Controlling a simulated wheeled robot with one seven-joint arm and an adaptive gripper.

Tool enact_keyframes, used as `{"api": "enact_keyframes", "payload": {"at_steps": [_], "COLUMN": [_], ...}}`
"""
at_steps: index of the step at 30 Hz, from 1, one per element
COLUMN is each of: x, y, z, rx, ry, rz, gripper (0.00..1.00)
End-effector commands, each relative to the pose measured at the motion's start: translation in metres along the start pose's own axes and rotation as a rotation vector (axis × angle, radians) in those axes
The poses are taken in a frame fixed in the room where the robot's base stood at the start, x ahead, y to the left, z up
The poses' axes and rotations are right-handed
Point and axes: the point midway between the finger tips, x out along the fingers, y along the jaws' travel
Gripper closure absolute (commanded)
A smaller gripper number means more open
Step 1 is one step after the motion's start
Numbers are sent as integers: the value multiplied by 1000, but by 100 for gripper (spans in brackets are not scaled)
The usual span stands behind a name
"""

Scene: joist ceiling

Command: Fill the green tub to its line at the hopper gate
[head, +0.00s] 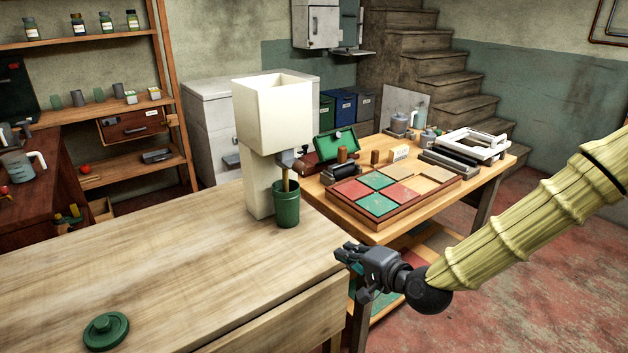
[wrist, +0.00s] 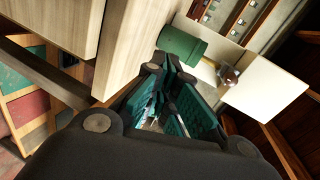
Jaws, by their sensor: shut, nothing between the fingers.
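The green tub (head: 286,208) stands upright on the pale wooden bench, under the gate of the cream hopper (head: 272,112). The grey gate (head: 288,158) sits on the hopper's front. A thin tan-brown strip (head: 286,182) runs from the gate down to the tub's mouth; I cannot tell if it is pouring material. The tub's line and fill level cannot be made out. My gripper (head: 348,256) is shut and empty, beyond the bench's right edge, apart from the tub. In the wrist view, the tub (wrist: 180,46) and hopper (wrist: 268,98) show past my fingers (wrist: 168,72).
A green lid (head: 106,330) lies at the bench's near left. A second table (head: 490,168) behind holds a tray of red and green tiles (head: 345,208), a green open box (head: 335,143) and a white frame (head: 470,143). The bench top between lid and tub is clear.

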Motion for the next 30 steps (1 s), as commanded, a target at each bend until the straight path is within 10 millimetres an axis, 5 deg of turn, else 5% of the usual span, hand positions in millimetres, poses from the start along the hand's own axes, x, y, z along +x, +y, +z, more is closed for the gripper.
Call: {"api": "enact_keyframes", "payload": {"at_steps": [3, 9, 17, 30], "x": [-5, -16, -4, 55], "y": [-68, -128, -140, -156], "z": [-21, -36, -38, -40], "rx": [60, 112, 118, 117], "ry": [17, 17, 15, 15], "rz": [-148, -278, -295, -293], "gripper": [100, 100, 100, 100]}}
